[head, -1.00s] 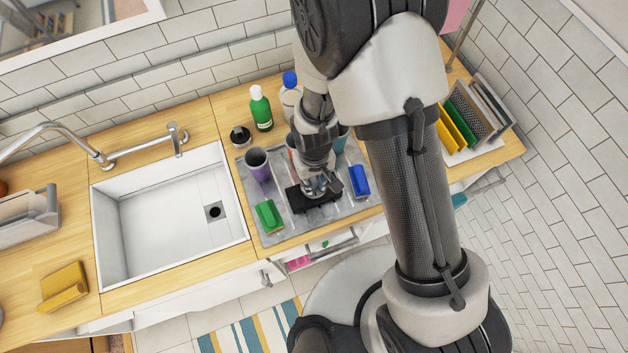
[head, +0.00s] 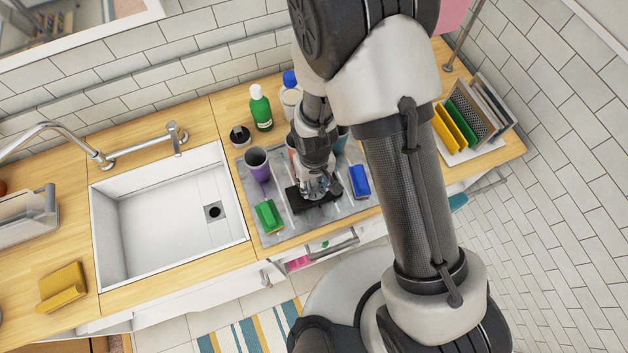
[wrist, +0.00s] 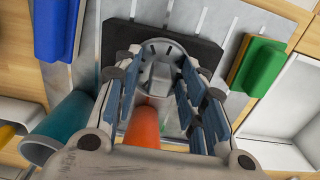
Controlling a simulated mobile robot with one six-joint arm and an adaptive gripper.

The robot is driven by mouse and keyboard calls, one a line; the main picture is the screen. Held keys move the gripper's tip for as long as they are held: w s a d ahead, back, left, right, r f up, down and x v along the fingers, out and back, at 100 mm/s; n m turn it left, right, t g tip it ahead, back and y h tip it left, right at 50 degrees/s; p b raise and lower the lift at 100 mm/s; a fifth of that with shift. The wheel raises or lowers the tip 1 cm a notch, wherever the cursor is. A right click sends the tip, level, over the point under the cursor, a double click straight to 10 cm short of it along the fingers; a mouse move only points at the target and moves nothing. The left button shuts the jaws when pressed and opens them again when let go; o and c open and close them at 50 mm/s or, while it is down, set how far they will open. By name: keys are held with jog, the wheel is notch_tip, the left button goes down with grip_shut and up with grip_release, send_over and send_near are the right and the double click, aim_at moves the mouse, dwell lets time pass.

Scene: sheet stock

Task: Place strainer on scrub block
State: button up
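A dark, flat block (head: 303,205), which I take for the scrub block, lies on the grey tray between the green and blue sponges. It also shows in the wrist view (wrist: 112,35). A grey, round, bowl-like piece (wrist: 165,46), which I take for the strainer, is between the fingers and over the dark block. My gripper (wrist: 160,80) points down at the block, with a blue-padded finger on each side of the strainer. I cannot tell whether the pads touch it, or whether it rests on the block. In the head view my gripper (head: 315,190) hides most of the strainer.
The grey tray (head: 280,231) also bears a green sponge (head: 268,214), a blue sponge (head: 360,180) and a purple cup (head: 257,163). An orange cup (wrist: 143,122) and a teal cup (wrist: 62,125) stand close to the gripper. The sink (head: 150,279) lies left.

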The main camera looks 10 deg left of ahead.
notch_tip(320, 180, up, 12)
jog(key=p, duration=0.2)
notch_tip(320, 180, up, 9)
jog(key=m+t, duration=0.1)
send_over(314, 182)
jog(key=w+d, duration=0.2)
jog(key=d, duration=0.2)
jog(key=s+d+r+m+t, duration=0.1)
jog(key=s+d+r+m, duration=0.1)
jog(key=s+d+r, duration=0.3)
jog(key=s+d+r+m+t, duration=0.2)
jog(key=s+d+r, duration=0.4)
jog(key=d+r, duration=0.5)
jog(key=shift+s+d+r+m+t, duration=0.25)
jog(key=shift+r+m, duration=0.2)
jog(key=shift+m, duration=0.25)
